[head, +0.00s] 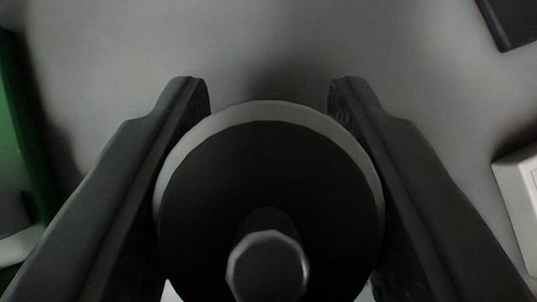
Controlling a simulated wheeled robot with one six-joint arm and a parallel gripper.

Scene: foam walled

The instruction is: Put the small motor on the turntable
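The small motor (215,195) fills the lower middle of the head view, seen along its shaft. It has a dark round end face, a pale rim and a pale-tipped shaft (268,268) pointing towards the camera. My gripper (269,95) has one dark finger on each side of the motor. Both fingers lie against its sides, so the gripper looks shut on it. The lower part of the motor is cut off by the frame edge, and its underside is hidden. I cannot make out a turntable in this view.
A plain grey surface (270,35) lies beyond the motor and looks clear. A green-walled thing (22,130) stands at the left edge. A dark flat object (512,20) is in the top right corner, and a white box-like object (520,195) is at the right edge.

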